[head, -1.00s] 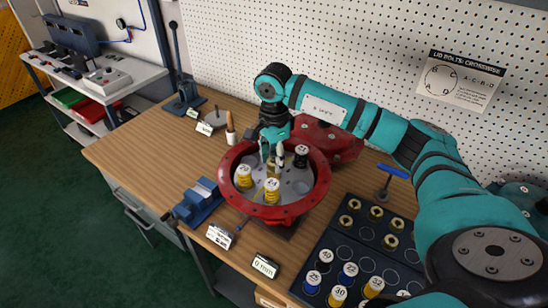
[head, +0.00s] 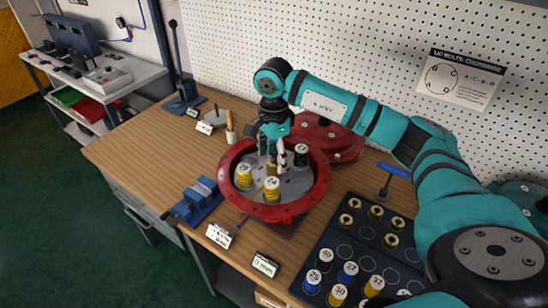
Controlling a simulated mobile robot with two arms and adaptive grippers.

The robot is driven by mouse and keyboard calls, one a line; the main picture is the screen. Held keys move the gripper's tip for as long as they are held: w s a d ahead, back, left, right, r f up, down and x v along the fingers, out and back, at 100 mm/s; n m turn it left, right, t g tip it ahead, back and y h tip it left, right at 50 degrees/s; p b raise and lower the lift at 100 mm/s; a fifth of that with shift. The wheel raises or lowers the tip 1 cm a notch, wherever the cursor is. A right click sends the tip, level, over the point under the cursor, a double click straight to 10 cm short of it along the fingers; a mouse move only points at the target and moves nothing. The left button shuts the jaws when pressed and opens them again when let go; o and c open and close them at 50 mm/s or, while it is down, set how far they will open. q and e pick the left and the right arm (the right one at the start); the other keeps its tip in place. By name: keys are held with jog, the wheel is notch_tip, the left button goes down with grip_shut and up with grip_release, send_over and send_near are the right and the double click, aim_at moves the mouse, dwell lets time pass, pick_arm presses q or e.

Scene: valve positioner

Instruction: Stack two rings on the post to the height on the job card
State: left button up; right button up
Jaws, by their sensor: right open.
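My right gripper (head: 275,160) is open and points down over the red round housing (head: 319,186) on the bench. Its fingertips are above the housing's grey inner plate, near the middle. Two yellow ring stacks with numbered white tops stand inside, one at the left (head: 243,177) and one at the front (head: 272,190). A black piece with a white top (head: 302,154) stands at the right, close to the fingers. A further yellow piece shows partly behind the front stack; the gripper hides part of it. I cannot tell which is the post. My left gripper is out of view.
A dark tray (head: 340,236) at the front right holds brass rings and numbered blue, yellow and black pieces. A blue vise (head: 197,201) stands left of the housing. Two small cards (head: 219,236) (head: 265,264) stand in front; one seems to read "0 mm". A red lid lies behind.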

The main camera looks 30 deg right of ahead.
notch_tip(320, 180, up, 11)
dwell(0.3)
dwell(0.5)
